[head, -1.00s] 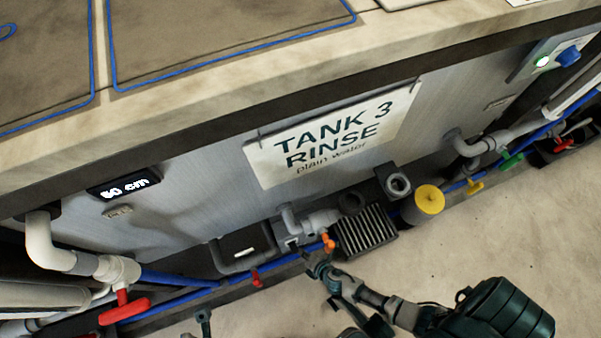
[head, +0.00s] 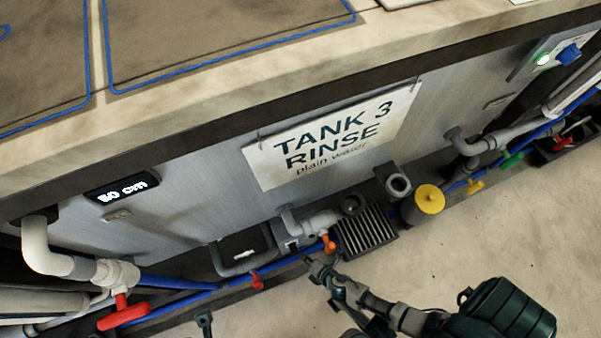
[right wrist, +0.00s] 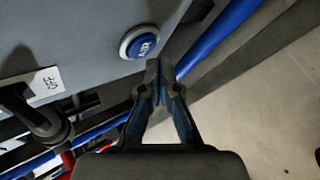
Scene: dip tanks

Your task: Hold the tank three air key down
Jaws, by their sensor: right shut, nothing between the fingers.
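The air key (right wrist: 143,45), a round blue button marked AIR in a pale ring, sits on the grey tank wall in the right wrist view. My right gripper (right wrist: 157,78) is shut and empty. Its fingertips show just below the key, and a gap appears between them; I see no contact. In the head view my right gripper (head: 316,268) is low, by the pipework under the TANK 3 RINSE sign (head: 330,138). I cannot make out the key there. A dark tip (head: 204,322) at the bottom edge looks like my left gripper; its jaws are unclear.
Nearby are an orange handle (head: 329,243), ribbed black box (head: 366,232) and red valve handle (head: 124,316). The floor (head: 510,220) is clear at right.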

